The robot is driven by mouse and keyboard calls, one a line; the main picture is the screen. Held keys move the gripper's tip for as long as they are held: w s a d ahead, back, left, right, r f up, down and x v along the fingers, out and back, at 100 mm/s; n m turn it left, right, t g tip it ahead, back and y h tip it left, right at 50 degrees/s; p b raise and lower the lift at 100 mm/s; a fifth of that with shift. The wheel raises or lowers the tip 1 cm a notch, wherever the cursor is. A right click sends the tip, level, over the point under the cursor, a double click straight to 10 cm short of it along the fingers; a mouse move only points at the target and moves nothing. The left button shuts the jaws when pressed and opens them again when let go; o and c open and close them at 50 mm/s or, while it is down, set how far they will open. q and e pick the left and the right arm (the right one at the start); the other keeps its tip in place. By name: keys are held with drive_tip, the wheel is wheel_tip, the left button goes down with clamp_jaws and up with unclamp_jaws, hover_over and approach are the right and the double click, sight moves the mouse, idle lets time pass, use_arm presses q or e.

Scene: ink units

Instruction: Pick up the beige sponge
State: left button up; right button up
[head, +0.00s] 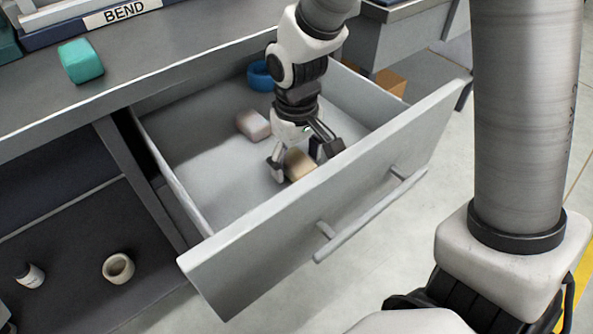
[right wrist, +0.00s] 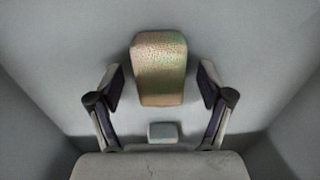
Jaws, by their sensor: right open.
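The beige sponge (head: 301,164) lies on the floor of the open grey drawer (head: 300,236), near its front panel. My right gripper (head: 305,162) reaches down into the drawer with its fingers open on either side of the sponge and partly hides it. In the right wrist view the sponge (right wrist: 159,68) stands between the spread fingers of my right gripper (right wrist: 161,86), with a gap on both sides. It extends beyond the fingertips toward the top of the picture. My left gripper is not in view.
A pinkish block (head: 253,125) and a blue ring-shaped thing (head: 261,76) also lie in the drawer. The drawer walls stand close around my right gripper. A teal block (head: 80,61) sits on the counter. A bottle (head: 30,275) and a pale ring (head: 118,268) are on the lower shelf.

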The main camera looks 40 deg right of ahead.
sight(297, 159)
drive_tip(key=shift+f, duration=0.1)
drive_tip(key=c, duration=1)
drive_tip(key=shift+c, duration=0.2)
wheel_tip(297, 159, up, 9)
drive_tip(key=p, duration=0.4)
drive_tip(key=shift+r, duration=0.55)
